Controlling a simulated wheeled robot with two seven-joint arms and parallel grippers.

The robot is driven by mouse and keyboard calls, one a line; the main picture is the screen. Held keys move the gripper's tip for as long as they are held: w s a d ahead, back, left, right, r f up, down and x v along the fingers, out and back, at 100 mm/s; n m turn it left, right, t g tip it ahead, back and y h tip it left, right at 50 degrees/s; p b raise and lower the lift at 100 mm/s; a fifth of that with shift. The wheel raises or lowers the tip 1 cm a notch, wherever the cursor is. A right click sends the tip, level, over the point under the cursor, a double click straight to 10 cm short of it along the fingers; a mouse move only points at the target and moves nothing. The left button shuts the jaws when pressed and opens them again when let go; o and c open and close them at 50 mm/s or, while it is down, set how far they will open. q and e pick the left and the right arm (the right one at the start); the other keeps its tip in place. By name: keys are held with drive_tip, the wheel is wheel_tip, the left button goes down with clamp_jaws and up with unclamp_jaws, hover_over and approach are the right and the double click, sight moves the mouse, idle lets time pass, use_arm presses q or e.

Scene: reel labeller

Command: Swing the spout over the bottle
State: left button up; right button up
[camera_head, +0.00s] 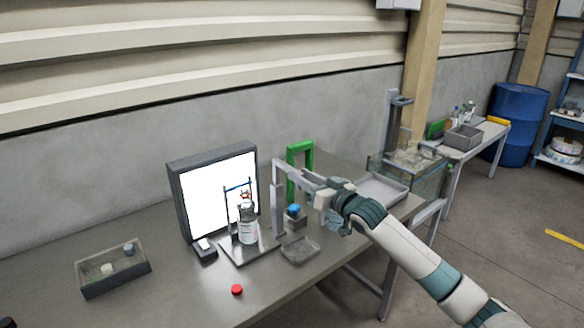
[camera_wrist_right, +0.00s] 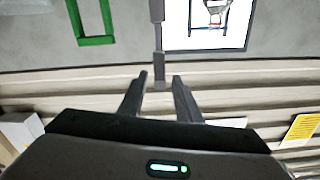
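A small bottle (camera_head: 248,232) with a pale label stands upright on a grey plate in front of a bright white panel. The grey spout (camera_head: 277,208) has an upright post to the right of the bottle. Its top arm points right, away from the bottle, towards my right gripper (camera_head: 318,194). In the right wrist view, my right gripper (camera_wrist_right: 160,76) has its fingers apart. The grey spout arm (camera_wrist_right: 158,62) reaches in between the fingertips, with a gap showing on each side. My left gripper is not in view.
The lit panel (camera_head: 188,210) stands behind the bottle. A green frame (camera_head: 309,148) stands behind the spout. A blue-topped item (camera_head: 294,211) and a shallow tray (camera_head: 300,252) are near it. A red cap (camera_head: 237,289) lies in front. An open box (camera_head: 113,272) sits at left.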

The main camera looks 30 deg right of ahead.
sight(292, 169)
drive_tip(key=shift+w+a+p, duration=0.2)
drive_tip(key=shift+w+p, duration=0.4)
drive_tip(key=shift+w, duration=1.9)
drive_tip(key=shift+c, duration=0.7)
clamp_jaws()
